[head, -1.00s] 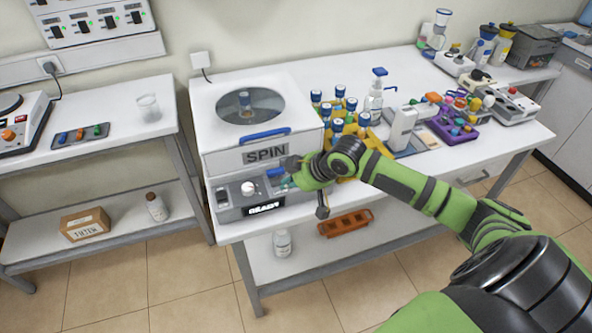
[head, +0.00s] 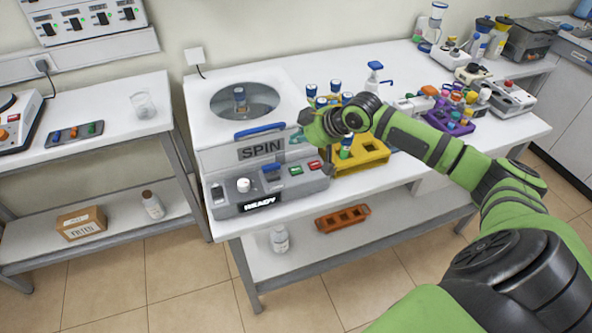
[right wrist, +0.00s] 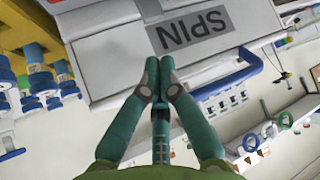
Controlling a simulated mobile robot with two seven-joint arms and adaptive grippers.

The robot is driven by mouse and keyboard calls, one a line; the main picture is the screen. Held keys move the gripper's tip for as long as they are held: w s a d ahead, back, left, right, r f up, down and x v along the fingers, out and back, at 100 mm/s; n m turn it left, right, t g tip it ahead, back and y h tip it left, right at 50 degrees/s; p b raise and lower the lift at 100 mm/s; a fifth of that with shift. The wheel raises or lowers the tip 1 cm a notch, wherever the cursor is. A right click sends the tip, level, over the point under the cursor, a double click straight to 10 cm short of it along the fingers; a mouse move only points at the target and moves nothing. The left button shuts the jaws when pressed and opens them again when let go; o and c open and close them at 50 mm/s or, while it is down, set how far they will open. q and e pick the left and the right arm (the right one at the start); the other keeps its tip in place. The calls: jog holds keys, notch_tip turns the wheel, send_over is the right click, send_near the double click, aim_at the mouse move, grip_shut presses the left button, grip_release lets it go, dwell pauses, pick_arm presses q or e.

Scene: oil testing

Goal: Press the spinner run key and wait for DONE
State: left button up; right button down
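The spinner (head: 215,160) is a white box with a SPIN label (head: 262,150) and a blue lid handle (head: 260,130). The display (head: 261,203) reads READY. My right gripper (head: 293,139) is in front of the spinner's right side, above the keys and apart from them. In the right wrist view its teal fingers (right wrist: 158,68) are together and empty, near the SPIN label (right wrist: 193,33).
A yellow rack (head: 368,158) with capped bottles stands right of the spinner, partly hidden by my right arm. A purple rack (head: 450,122) and a pump bottle (head: 374,78) stand farther right. An orange rack (head: 342,217) lies on the lower shelf.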

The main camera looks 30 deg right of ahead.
jog(key=b, duration=0.7)
send_over(298, 171)
notch_tip(298, 171, down, 6)
jog(key=shift+a+f, duration=0.1)
jog(key=shift+f, duration=1.1)
jog(key=shift+f, duration=0.1)
jog(key=shift+f, duration=0.25)
